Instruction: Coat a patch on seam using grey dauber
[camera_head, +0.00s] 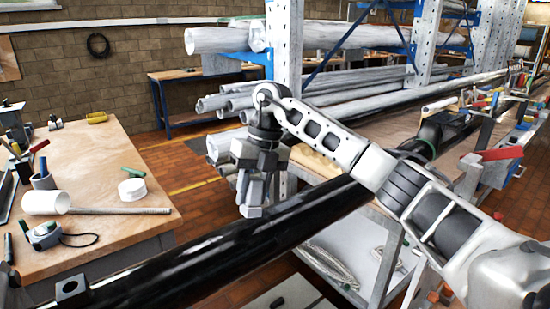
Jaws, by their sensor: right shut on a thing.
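A long black mast tube (310,218) runs diagonally from the lower left toward the upper right. My right gripper (252,198) comes in from the right and hangs with its fingers down at the tube's far side. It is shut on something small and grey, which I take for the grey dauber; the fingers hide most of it. I cannot tell whether its tip touches the tube. I cannot make out the seam or a coated patch on the dark, glossy surface. My left gripper does not show.
A rack of grey pipes (350,100) stands behind. A red-handled clamp (500,154) is at the right. A lower shelf (345,250) lies under the tube.

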